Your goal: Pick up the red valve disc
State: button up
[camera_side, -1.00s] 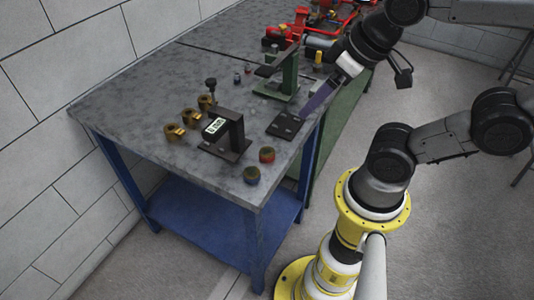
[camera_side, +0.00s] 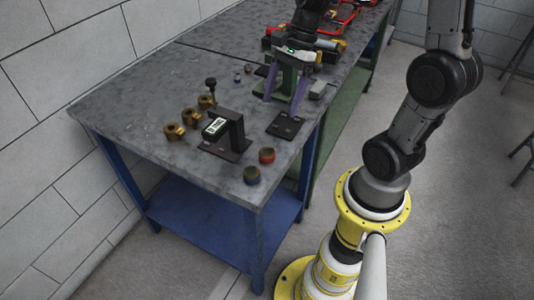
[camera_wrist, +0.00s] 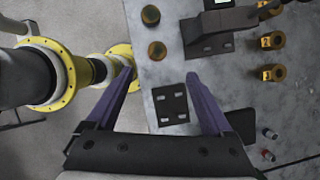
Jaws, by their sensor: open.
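A short round piece with a red top (camera_side: 267,155) stands near the table's front right corner in the side view. My gripper (camera_side: 285,98) has purple fingers spread wide and pointing down, and holds nothing. It is above the table, behind the round pieces. It also shows in the wrist view (camera_wrist: 158,75).
A dark slotted plate (camera_side: 286,125) lies near the right edge. A black bracket with a label (camera_side: 228,132) stands left of the red-topped piece. Several brass fittings (camera_side: 173,132) line the left. A green stand (camera_side: 283,82) is close behind my gripper. Small red and blue pieces (camera_wrist: 268,155) lie nearby.

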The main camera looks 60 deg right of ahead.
send_over(267, 152)
jog(key=d, duration=0.2)
jog(key=f, duration=0.7)
jog(key=shift+d+f, duration=0.1)
jog(key=shift+d, duration=0.1)
jog(key=shift+s+x, duration=0.15)
jog(key=shift+x, duration=1.15)
jog(key=shift+s+x, duration=0.1)
jog(key=shift+x, duration=1.25)
jog(key=shift+d, duration=0.1)
grip_shut()
